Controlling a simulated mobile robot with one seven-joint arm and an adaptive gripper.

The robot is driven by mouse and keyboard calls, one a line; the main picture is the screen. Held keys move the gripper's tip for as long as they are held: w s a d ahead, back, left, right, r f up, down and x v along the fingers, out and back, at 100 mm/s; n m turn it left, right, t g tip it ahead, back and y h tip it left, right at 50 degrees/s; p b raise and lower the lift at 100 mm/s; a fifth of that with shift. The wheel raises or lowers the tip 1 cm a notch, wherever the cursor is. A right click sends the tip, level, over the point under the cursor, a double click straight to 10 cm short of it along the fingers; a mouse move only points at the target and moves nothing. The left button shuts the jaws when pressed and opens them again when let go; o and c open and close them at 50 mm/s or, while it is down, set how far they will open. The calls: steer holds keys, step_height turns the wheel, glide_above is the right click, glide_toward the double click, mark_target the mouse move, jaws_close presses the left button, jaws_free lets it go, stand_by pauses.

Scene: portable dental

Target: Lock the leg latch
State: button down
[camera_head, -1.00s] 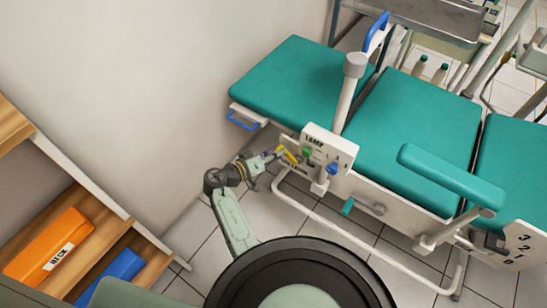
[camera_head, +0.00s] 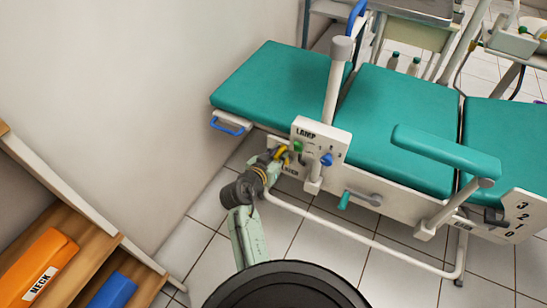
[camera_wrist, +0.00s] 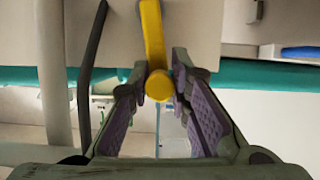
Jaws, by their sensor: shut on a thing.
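The yellow lever (camera_head: 280,152), which I take as the leg latch, sits on the chair's white side panel, left of and below the LAMP box. A label below it is partly hidden by my gripper. In the wrist view the yellow lever (camera_wrist: 153,35) comes down from the top, with its rounded end between my fingertips. My gripper (camera_wrist: 158,78) is shut on the lever, with purple-padded fingers on both sides of its end. In the head view my gripper (camera_head: 274,156) reaches the panel from the lower left and covers part of the lever.
The LAMP box (camera_head: 318,128) with green and blue knobs stands close right of my gripper. A teal lever (camera_head: 344,200) and the armrest (camera_head: 445,153) are further right. A white frame tube (camera_head: 330,228) runs below. Shelves with an orange NECK box (camera_head: 38,266) stand left.

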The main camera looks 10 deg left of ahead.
steer(key=shift+s+d+r+m+y+b, duration=0.1)
steer(key=shift+s+d+m+y+b, duration=0.1)
steer(key=shift+d+m+y+b, duration=0.4)
steer(key=shift+t, duration=0.3)
steer(key=c, duration=1.5)
jaws_free()
steer(key=v, duration=0.7)
steer(key=shift+s, duration=0.25)
